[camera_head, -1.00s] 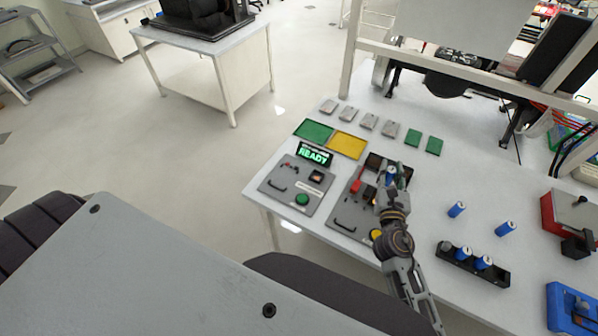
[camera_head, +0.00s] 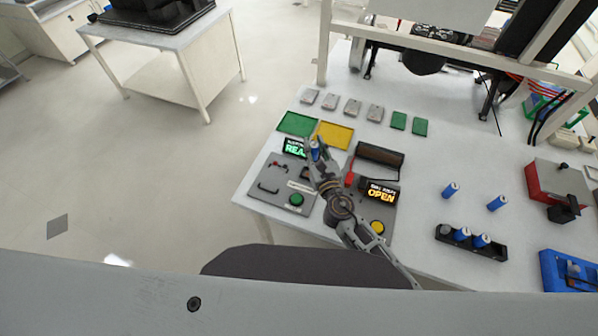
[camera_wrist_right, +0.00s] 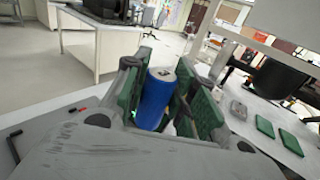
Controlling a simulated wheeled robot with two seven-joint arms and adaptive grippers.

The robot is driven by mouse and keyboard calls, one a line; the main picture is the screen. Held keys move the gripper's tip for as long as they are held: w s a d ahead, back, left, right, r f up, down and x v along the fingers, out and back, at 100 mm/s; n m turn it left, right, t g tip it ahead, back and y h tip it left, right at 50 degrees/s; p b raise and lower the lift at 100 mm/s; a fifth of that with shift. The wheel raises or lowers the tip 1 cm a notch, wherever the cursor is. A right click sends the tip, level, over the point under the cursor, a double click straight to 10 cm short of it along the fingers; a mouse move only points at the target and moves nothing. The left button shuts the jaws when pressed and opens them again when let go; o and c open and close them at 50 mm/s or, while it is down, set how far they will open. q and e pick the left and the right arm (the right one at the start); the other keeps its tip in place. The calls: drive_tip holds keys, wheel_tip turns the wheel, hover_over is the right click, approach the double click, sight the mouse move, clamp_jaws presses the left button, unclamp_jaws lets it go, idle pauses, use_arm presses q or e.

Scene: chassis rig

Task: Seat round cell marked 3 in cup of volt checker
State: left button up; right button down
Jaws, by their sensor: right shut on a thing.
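My right gripper (camera_head: 317,158) is shut on a blue round cell (camera_head: 314,149), held over the left grey panel near its lit READY display (camera_head: 294,148). In the right wrist view the cell (camera_wrist_right: 154,100) stands nearly upright between the green finger pads; I cannot read its mark. The left panel (camera_head: 270,193) has a green button; its cup is not discernible behind my gripper. The right panel (camera_head: 383,211) has a yellow button, a dark trough and a lit OPEN display (camera_head: 382,192). I cannot tell from labels which panel is the volt checker. My left gripper is not in view.
Two loose blue cells (camera_head: 450,190) (camera_head: 497,202) stand to the right. A black rack (camera_head: 470,247) holds several cells. Green (camera_head: 297,124) and yellow (camera_head: 334,135) trays lie behind the panels. A red box (camera_head: 556,187) stands at far right. The table's left edge is close to the left panel.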

drive_tip(key=shift+w+a+f+y, duration=0.1)
drive_tip(key=shift+w+a+y, duration=0.15)
drive_tip(key=shift+a, duration=0.4)
drive_tip(key=shift+s+a+n, duration=0.1)
drive_tip(key=shift+s+n, duration=0.1)
drive_tip(key=shift+n, duration=0.1)
drive_tip(key=shift+s, duration=0.1)
drive_tip(key=shift+f+b, duration=1.65)
drive_tip(key=shift+f, duration=0.8)
drive_tip(key=shift+f+b, duration=0.35)
drive_tip(key=shift+f, duration=0.3)
drive_tip(key=shift+f+b, duration=0.95)
drive_tip(key=shift+f, duration=0.95)
